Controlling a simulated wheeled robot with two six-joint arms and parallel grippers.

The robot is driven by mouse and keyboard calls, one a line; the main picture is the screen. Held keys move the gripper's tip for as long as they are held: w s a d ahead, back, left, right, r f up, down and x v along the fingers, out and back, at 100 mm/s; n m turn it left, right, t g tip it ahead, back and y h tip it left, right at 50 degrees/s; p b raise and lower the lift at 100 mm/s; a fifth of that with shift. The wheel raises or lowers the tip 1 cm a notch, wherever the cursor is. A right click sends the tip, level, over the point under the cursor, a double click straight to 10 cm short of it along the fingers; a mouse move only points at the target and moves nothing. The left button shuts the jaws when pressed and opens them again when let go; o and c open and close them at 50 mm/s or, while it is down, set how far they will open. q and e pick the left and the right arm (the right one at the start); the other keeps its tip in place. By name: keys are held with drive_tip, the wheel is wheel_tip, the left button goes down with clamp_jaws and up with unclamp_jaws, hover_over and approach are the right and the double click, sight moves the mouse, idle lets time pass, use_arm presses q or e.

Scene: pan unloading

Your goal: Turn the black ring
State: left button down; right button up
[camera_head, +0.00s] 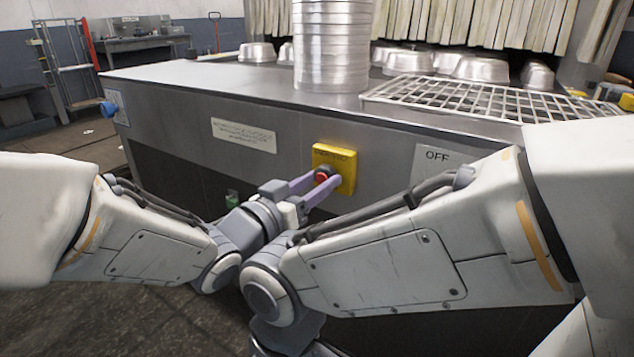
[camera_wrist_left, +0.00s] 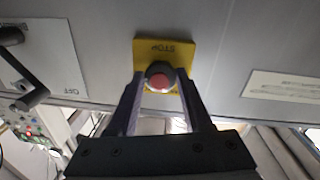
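The black ring (camera_wrist_left: 151,70) surrounds a red button (camera_wrist_left: 159,82) on a yellow STOP plate (camera_wrist_left: 165,47) on the machine's grey side panel. In the head view the red button (camera_head: 321,177) and yellow plate (camera_head: 345,161) are partly covered by my fingers. My left gripper (camera_head: 325,180) reaches the button with its two purple fingers. In the left wrist view its fingertips (camera_wrist_left: 161,78) lie on either side of the ring, very close to it. I cannot tell whether they press on it.
A steel counter (camera_head: 240,84) carries a tall stack of pans (camera_head: 332,45) and a wire rack (camera_head: 490,99). An OFF sign (camera_head: 430,155) is right of the plate. In the wrist view a dark lever handle (camera_wrist_left: 30,95) stands out near the OFF sign. A blue knob (camera_head: 108,109) is far left.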

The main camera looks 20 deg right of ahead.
use_arm(q)
drive_tip(key=shift+m, duration=0.3)
drive_tip(key=m+b, duration=0.1)
drive_tip(key=m, duration=0.2)
drive_tip(key=shift+m+b, duration=0.3)
drive_tip(key=shift+b, duration=0.1)
drive_tip(key=shift+w+m+y+b, duration=0.1)
drive_tip(key=shift+m+y+b, duration=0.3)
drive_tip(key=shift+m+b, duration=0.95)
drive_tip(key=shift+r+m+p, duration=0.1)
drive_tip(key=shift+m+p, duration=0.35)
drive_tip(key=shift+m, duration=0.1)
